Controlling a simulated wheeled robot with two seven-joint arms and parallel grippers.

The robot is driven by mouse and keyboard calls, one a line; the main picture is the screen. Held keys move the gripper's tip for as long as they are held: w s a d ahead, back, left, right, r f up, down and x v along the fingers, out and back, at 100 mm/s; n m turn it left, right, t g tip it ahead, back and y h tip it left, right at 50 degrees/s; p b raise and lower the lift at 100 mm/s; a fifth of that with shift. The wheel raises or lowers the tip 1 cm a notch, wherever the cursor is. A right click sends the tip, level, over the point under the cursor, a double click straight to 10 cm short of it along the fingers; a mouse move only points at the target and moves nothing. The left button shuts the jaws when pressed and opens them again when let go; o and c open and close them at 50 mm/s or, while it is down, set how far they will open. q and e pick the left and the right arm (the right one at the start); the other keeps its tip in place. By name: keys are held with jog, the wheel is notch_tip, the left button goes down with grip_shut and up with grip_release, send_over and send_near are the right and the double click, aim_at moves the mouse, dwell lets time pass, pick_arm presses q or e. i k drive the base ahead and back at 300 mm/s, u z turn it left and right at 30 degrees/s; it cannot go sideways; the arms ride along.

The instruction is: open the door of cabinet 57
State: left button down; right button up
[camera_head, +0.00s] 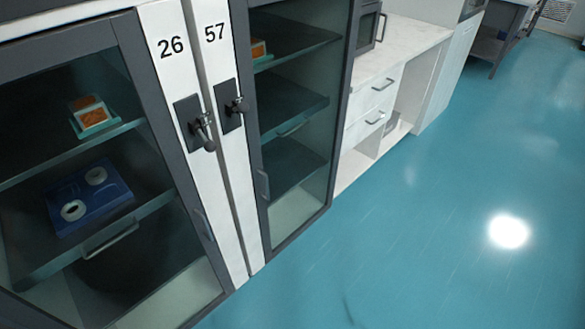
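Cabinet 57's door (292,105) is the right one of two tall glass doors in dark frames, and it is shut. The number 57 (214,33) is printed on the white strip left of its glass. A dark handle (236,105) on a black plate sits below the number. A small grey pull (263,185) shows lower on the door's left frame edge. Through the glass I see dark shelves and a small orange and green item (259,49) on the upper one. Neither of my grippers shows in the head view.
Cabinet 26's door (110,180) stands shut directly left, with its own handle (202,135) close to that of 57. White drawers (374,104) under a counter (402,42) stand beyond on the right. The blue floor (430,230) in front and to the right is clear.

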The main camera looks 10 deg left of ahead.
aim_at(239, 10)
jog(key=u, duration=0.4)
jog(key=i, duration=0.95)
jog(key=u, duration=0.75)
